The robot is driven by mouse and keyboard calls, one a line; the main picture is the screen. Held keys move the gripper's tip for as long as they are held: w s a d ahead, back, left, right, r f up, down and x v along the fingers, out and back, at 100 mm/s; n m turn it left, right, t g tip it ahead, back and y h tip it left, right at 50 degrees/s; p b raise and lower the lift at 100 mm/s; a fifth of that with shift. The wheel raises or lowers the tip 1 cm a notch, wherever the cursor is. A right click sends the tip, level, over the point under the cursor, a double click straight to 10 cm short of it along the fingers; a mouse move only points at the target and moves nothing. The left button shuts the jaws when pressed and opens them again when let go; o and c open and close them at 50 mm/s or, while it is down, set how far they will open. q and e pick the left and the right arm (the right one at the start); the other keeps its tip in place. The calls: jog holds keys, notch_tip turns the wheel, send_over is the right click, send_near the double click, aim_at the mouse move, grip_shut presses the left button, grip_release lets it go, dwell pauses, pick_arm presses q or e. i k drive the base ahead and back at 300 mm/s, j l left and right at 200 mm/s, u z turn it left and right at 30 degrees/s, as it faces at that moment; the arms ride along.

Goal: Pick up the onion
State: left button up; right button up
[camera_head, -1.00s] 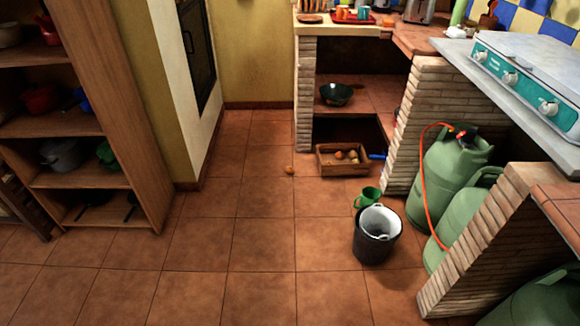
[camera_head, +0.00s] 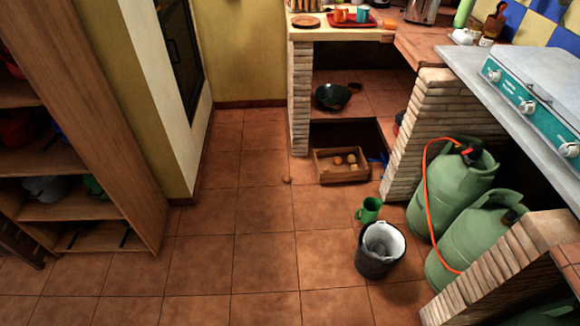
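A small round brownish-orange item that looks like the onion (camera_head: 287,180) lies on the tiled floor, left of a wooden crate (camera_head: 343,178). The crate stands on the floor at the opening under the brick counter and holds a few similar round items (camera_head: 344,160). It is too small to tell for certain which of these are onions. Neither of my grippers shows in the head view.
A dark bucket (camera_head: 371,264) and a green jug (camera_head: 369,211) stand on the floor right of centre. Green gas cylinders (camera_head: 452,185) with an orange hose stand at the right. Wooden shelves (camera_head: 85,207) stand at the left. The central floor (camera_head: 240,235) is clear.

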aim_at(288, 179)
jog(key=i+j+z, duration=0.1)
jog(key=i+j, duration=0.25)
jog(key=i, duration=0.25)
jog(key=i+j+z, duration=0.1)
jog(key=i+j, duration=0.25)
jog(key=i, duration=0.25)
jog(key=i+j+z, duration=0.15)
jog(key=i+j, duration=0.3)
jog(key=i, duration=0.1)
